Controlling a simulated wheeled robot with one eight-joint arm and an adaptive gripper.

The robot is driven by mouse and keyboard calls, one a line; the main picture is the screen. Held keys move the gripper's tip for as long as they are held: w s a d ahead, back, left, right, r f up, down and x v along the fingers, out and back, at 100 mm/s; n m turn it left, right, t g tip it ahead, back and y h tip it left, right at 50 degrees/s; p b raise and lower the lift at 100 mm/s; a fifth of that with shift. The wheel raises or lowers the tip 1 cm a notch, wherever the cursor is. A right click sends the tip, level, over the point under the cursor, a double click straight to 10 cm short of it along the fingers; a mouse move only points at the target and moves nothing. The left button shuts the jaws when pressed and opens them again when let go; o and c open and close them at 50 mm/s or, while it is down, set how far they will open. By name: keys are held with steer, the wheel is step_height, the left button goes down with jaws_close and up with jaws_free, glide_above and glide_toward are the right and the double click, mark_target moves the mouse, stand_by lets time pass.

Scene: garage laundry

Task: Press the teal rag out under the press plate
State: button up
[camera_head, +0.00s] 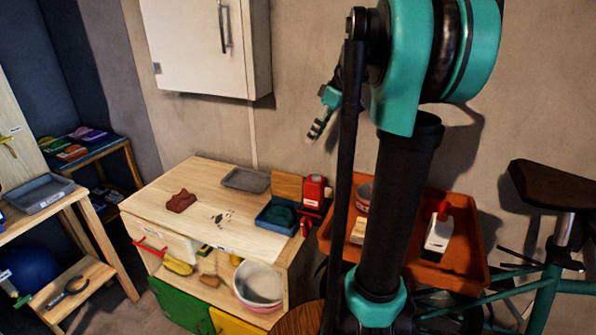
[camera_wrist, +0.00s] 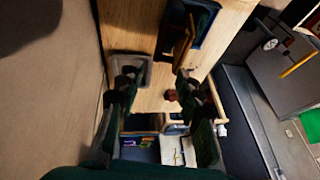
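The teal rag (camera_head: 283,215) appears as a dark teal lump inside a blue tub (camera_head: 266,226) on the right of the wooden worktop. A wooden board (camera_head: 288,186) stands upright at the tub's back edge and may be the press plate. The tub (camera_wrist: 207,22) and board (camera_wrist: 183,45) also show at the top of the wrist view; the rag cannot be made out there. My gripper (camera_head: 316,130) is raised in the air by the wall, above and right of the tub. In the wrist view my gripper (camera_wrist: 158,90) has its fingers apart with nothing held.
On the wooden worktop (camera_head: 215,188) lie a dark red cloth (camera_head: 181,201), a grey tray (camera_head: 246,180) and dark scraps (camera_head: 222,218). A red container (camera_head: 314,191) stands right of the board. An orange tray (camera_head: 465,265) holds a white bottle (camera_head: 438,236). A white cabinet (camera_head: 197,45) hangs above.

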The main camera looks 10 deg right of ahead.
glide_toward(290, 183)
steer(key=w+f, duration=0.2)
steer(key=w+a+f, duration=0.1)
steer(key=w+f, duration=0.1)
steer(key=f, duration=0.1)
steer(key=w+f, duration=0.2)
steer(key=f, duration=0.1)
steer(key=shift+a+f, duration=0.1)
steer(key=shift+a, duration=0.25)
steer(key=shift+c, duration=0.5)
jaws_close()
